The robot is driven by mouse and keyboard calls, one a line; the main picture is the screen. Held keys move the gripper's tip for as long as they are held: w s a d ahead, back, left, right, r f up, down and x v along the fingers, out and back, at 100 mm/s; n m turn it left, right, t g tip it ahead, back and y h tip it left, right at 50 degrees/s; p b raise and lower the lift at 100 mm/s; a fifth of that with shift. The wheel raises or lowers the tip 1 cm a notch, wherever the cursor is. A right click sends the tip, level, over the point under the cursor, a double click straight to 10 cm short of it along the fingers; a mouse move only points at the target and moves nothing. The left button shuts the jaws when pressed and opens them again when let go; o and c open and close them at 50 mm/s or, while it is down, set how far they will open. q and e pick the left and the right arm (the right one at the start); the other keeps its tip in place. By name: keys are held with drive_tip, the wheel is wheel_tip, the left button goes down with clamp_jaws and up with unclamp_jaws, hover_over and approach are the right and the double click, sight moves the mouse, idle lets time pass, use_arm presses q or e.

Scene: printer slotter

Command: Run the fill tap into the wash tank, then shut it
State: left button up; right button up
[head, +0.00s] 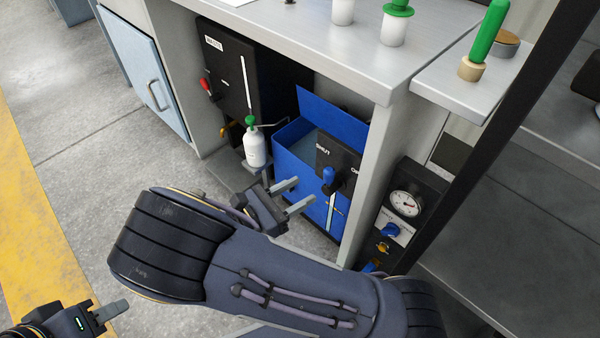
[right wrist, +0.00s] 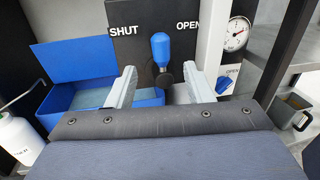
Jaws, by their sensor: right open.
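The fill tap has a blue lever handle (head: 328,176) on a dark panel lettered SHUT at left and OPEN at right. In the right wrist view the handle (right wrist: 161,48) stands upright between the two words. The blue wash tank (head: 292,152) sits below and left of the panel, with its blue lid raised; a greyish surface shows inside. My right gripper (head: 300,194) is open just in front of the handle. In the right wrist view its fingers (right wrist: 165,88) lie either side of the handle, with no visible contact. My left gripper (head: 108,312) is at the lower left, its jaw opening unclear.
A white bottle with a green top (head: 255,148) stands left of the tank. A dark unit with a red lever (head: 222,62) is further left. A gauge (head: 405,204) and blue knob are right of the post. The bench (head: 300,40) overhangs the tank.

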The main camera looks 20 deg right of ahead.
sight(324, 178)
drive_tip(key=d, duration=0.2)
drive_tip(key=d+b, duration=0.1)
drive_tip(key=d, duration=0.1)
drive_tip(key=w+d+b, duration=0.1)
drive_tip(key=d, duration=0.1)
drive_tip(key=shift+w+d, duration=0.1)
drive_tip(key=shift+d, duration=0.3)
drive_tip(key=shift+w+d, duration=0.1)
drive_tip(key=shift+d, duration=0.25)
clamp_jaws()
